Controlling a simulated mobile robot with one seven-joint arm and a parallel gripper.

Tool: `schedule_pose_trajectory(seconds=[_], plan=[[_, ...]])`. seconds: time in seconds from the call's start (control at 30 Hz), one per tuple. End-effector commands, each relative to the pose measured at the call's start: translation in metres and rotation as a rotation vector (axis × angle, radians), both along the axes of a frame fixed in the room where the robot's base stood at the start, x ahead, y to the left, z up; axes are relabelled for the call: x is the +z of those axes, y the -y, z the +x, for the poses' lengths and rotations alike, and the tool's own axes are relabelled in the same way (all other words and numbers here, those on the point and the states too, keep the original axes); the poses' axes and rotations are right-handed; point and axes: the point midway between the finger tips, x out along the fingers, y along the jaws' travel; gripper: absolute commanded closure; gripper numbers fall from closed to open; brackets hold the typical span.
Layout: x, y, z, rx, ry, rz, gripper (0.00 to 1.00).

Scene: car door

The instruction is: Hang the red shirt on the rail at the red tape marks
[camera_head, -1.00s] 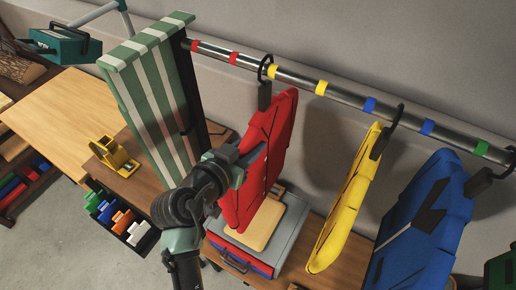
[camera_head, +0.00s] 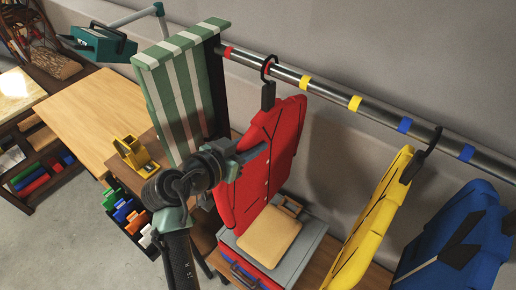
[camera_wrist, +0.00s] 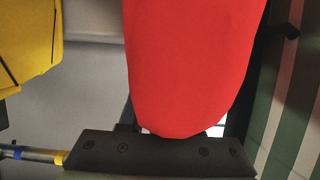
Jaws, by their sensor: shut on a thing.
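The red shirt (camera_head: 268,165) hangs upright below the rail (camera_head: 330,92), with its black hook (camera_head: 268,68) at the rail. The hook overlaps the second red tape mark; another red tape mark (camera_head: 228,52) lies to its left, near the striped panel. I cannot tell whether the hook rests on the rail. My gripper (camera_head: 248,153) is shut on the shirt's left edge at mid-height. In the wrist view the red shirt (camera_wrist: 190,65) fills the middle above the dark gripper body (camera_wrist: 160,152); the fingertips are hidden.
A yellow shirt (camera_head: 375,220) and a blue shirt (camera_head: 458,235) hang to the right. A green-striped panel (camera_head: 183,90) stands close on the left. A grey-topped case (camera_head: 305,245) with a tan board (camera_head: 268,238) sits below the red shirt.

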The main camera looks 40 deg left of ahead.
Motion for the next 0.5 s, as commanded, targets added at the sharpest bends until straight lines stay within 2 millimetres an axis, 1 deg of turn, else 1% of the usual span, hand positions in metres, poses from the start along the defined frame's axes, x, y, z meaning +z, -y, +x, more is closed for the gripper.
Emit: schedule_pose_trajectory(seconds=[0.5], plan=[[0.001,-0.032,0.001,0.001,0.004,0.002,1.00]])
